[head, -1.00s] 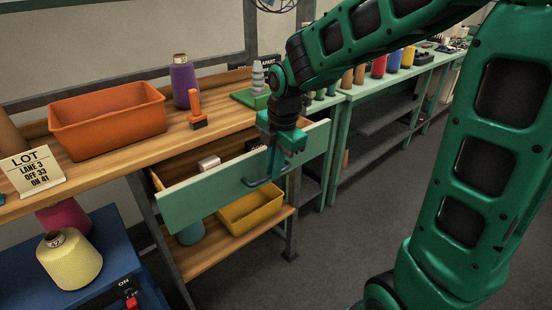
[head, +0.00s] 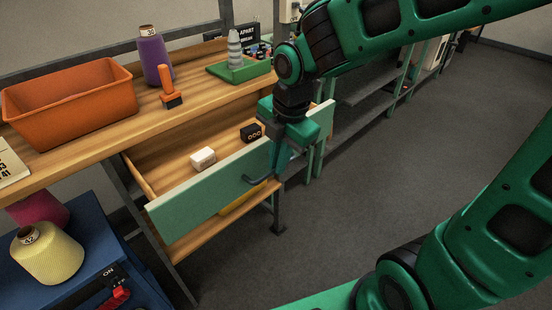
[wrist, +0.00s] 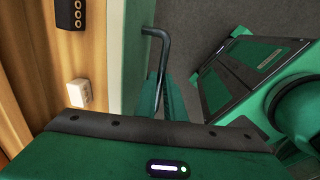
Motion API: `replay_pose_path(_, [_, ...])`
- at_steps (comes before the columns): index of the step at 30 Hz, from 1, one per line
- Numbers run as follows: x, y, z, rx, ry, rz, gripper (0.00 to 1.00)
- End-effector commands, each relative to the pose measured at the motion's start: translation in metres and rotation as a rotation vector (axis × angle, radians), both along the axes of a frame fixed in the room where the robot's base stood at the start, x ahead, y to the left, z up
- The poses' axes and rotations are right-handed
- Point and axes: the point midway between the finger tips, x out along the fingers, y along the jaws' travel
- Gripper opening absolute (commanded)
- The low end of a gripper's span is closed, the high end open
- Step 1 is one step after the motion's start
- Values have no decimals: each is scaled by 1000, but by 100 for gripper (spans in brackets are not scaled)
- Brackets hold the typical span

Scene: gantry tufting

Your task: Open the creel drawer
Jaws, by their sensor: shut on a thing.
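The creel drawer (head: 205,196) has a pale green front and stands well out from under the wooden bench, its inside showing. A white block (head: 203,158) and a black block (head: 251,132) with round marks lie in it. The drawer's dark bar handle (head: 254,180) is on the outer face of the front. My gripper (head: 277,170) is shut on the handle, right of the front's middle. The white block (wrist: 80,93) also shows there.
On the bench (head: 120,140) stand an orange bin (head: 70,108), a purple cone (head: 156,58), an orange-handled tool (head: 169,88) and a green tray (head: 238,70) with a grey stack. A yellow cone (head: 47,258) sits at lower left. The floor (head: 370,190) right of the drawer is clear.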

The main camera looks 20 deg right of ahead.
Motion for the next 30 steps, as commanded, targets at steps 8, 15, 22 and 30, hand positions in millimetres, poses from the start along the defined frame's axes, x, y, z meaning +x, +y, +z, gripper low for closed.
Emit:
replay_pose_path(8, [1, 0, 1, 0, -3, -2, 28])
replay_pose_path(15, [0, 0, 7, 0, -3, -1, 28])
replay_pose_path(22, [-5, -4, 42, 1, -7, -3, 28])
replay_pose_path(30, [-13, -8, 88, 1, -5, -2, 28])
